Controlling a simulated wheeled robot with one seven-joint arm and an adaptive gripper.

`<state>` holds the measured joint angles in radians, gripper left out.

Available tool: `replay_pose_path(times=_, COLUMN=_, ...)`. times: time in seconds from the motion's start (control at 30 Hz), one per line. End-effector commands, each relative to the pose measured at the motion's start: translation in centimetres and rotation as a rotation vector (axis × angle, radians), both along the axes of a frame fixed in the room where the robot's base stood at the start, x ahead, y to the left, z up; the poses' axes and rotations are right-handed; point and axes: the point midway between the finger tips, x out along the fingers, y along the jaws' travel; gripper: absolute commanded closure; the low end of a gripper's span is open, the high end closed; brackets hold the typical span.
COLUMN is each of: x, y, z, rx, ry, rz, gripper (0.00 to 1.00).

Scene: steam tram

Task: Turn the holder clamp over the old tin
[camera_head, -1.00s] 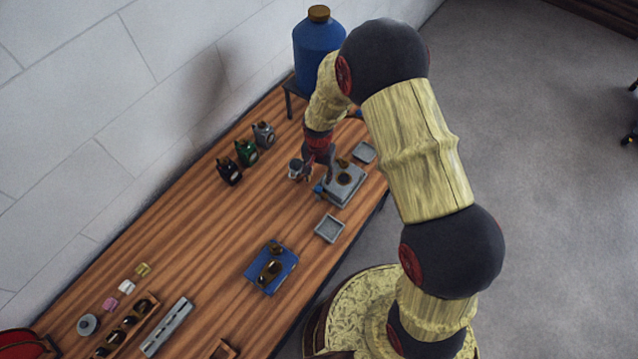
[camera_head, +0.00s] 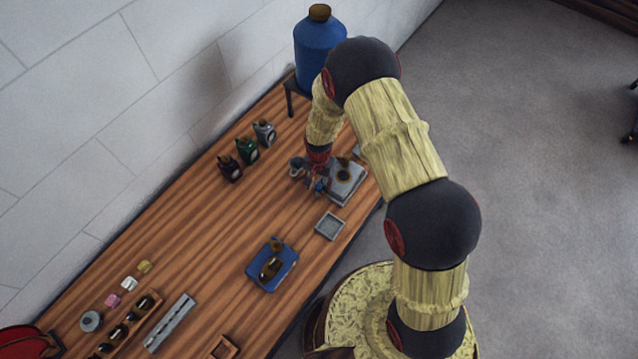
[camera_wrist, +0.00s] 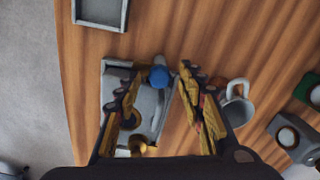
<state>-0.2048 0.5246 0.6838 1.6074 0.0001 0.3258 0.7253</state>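A grey holder block (camera_head: 348,180) lies on the bench. It carries a dark round piece and a brass piece on top; I cannot tell for sure which part is the old tin. A blue ball knob (camera_wrist: 159,76), apparently the clamp's handle, sits at the block's edge in the wrist view, where the block (camera_wrist: 115,68) is partly hidden by a finger. My gripper (camera_wrist: 157,80) is open, its fingers on either side of the knob, with gaps visible. In the head view my gripper (camera_head: 317,178) is low at the block's left side.
A grey mug (camera_wrist: 238,106) stands close to my right finger in the wrist view. Several bottles (camera_head: 247,150) stand behind it. A small grey tray (camera_head: 329,226) and a blue stand (camera_head: 283,277) lie nearer. Bare bench lies left of the blue stand.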

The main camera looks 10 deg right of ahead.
Motion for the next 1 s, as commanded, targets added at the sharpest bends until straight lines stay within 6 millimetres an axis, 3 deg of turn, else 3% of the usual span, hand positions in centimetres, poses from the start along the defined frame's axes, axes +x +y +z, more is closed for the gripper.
replay_pose_path(times=0.7, x=0.0, y=0.01, z=0.04, rx=0.0, ry=0.0, rz=0.0, gripper=1.0)
replay_pose_path(times=1.0, x=0.05, y=0.02, z=0.0, rx=0.0, ry=-0.001, rz=0.022, gripper=1.0)
